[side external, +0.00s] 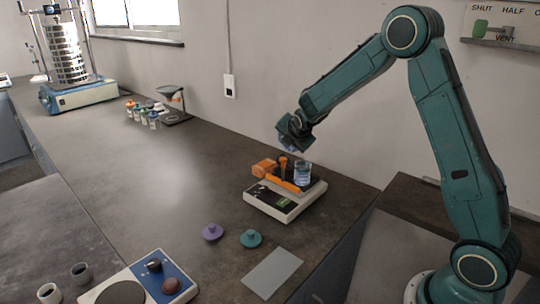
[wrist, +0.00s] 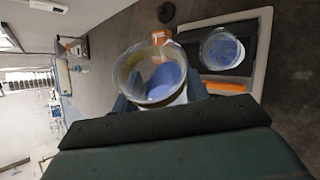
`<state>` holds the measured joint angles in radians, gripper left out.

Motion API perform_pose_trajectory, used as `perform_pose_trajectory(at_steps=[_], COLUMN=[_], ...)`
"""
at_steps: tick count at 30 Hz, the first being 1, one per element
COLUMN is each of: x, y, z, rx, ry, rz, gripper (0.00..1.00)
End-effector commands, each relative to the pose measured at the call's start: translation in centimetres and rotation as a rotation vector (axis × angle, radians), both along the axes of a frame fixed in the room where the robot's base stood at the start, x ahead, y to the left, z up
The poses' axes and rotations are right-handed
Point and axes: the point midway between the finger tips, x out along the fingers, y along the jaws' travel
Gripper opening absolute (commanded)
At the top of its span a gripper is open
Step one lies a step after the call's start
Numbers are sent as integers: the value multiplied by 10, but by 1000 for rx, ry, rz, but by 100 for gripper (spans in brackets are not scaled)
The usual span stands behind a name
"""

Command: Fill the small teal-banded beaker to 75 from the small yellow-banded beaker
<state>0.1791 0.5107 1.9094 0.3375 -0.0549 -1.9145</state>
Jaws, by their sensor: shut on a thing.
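My gripper (side external: 293,138) is shut on a clear beaker holding blue liquid, raised above and slightly left of the balance. In the wrist view this beaker (wrist: 128,75) fills the middle, with the liquid lying to one side. Its rim looks faintly yellowish, but I cannot clearly read a band. A second clear beaker (side external: 303,174) with blue liquid stands upright on the balance (side external: 284,210). It also shows in the wrist view (wrist: 222,48), apart from the held beaker. Its band colour and the liquid levels against any marks are too small to tell.
Orange parts (side external: 265,167) stand beside the balance pan. A purple lid-like piece (side external: 212,231), a teal one (side external: 251,238) and a grey sheet (side external: 272,272) lie in front. Several small containers (side external: 148,112), a funnel stand (side external: 172,97) and the sieve shaker (side external: 75,80) are farther left. The mid-bench is clear.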

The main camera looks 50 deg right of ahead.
Motion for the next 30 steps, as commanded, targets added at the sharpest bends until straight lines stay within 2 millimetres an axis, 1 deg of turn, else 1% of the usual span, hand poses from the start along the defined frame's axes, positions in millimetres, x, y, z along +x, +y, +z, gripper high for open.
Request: perform_pose_trajectory(at_steps=[20,30], x=[0,1], y=[0,2], z=[-1,-5], rx=[-17,-98], ry=[11,54], rz=[-1,1], gripper=[20,20])
